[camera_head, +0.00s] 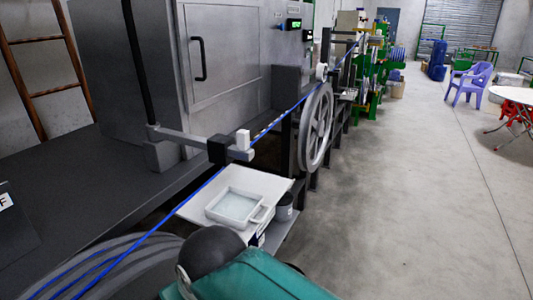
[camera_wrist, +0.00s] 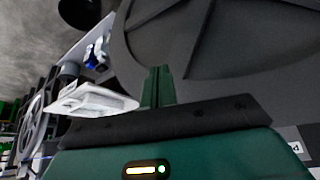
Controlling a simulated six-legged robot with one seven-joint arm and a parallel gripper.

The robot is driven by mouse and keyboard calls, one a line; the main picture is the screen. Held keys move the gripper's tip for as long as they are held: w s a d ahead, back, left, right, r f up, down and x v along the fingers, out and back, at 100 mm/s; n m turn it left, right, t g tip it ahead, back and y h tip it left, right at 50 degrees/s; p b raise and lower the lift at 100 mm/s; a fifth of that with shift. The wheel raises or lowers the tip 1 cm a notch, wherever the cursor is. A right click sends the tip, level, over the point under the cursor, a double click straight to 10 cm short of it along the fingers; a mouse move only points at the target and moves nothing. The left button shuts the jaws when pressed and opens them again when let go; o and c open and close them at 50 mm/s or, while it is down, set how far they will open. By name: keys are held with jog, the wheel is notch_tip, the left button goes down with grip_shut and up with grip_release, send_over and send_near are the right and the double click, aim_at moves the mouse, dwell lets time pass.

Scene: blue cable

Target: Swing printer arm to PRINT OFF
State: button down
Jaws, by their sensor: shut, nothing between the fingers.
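The printer arm (camera_head: 185,137) is a grey bar reaching right from a grey post block beside the big cabinet. Its end carries a black block (camera_head: 219,150) and a pale print head (camera_head: 242,140), close to the blue cable (camera_head: 205,187); I cannot tell if they touch. A dark panel with a white label (camera_head: 5,201) ending in "F" is cut off at the left edge. My gripper (camera_wrist: 157,72) has its green fingers together and empty, in front of the grey wheel (camera_wrist: 225,40). The printer arm cannot be made out in the wrist view.
A white tray (camera_head: 264,214) on a pale board sits below the print head; it also shows in the wrist view (camera_wrist: 108,95). A spoked wheel (camera_head: 316,128) stands beyond. The large wheel (camera_head: 110,262) is at lower left. Open concrete floor (camera_head: 415,190) lies right.

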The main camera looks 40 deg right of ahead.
jog(key=w+d+r+m+t+y, duration=0.45)
jog(key=w+d+m+y, duration=0.25)
jog(key=d+m, duration=0.35)
jog(key=s+d+r+m+t+h, duration=0.1)
jog(key=d+r+m+t+h, duration=0.2)
jog(key=d, duration=0.8)
jog(key=s+d+r+m+t+h, duration=0.1)
jog(key=d+r+m+t+h, duration=0.2)
jog(key=d, duration=0.8)
jog(key=shift+d+r+m+t+h, duration=0.45)
jog(key=shift+m+t, duration=0.3)
jog(key=shift+t, duration=0.2)
jog(key=shift+w+a+f, duration=0.1)
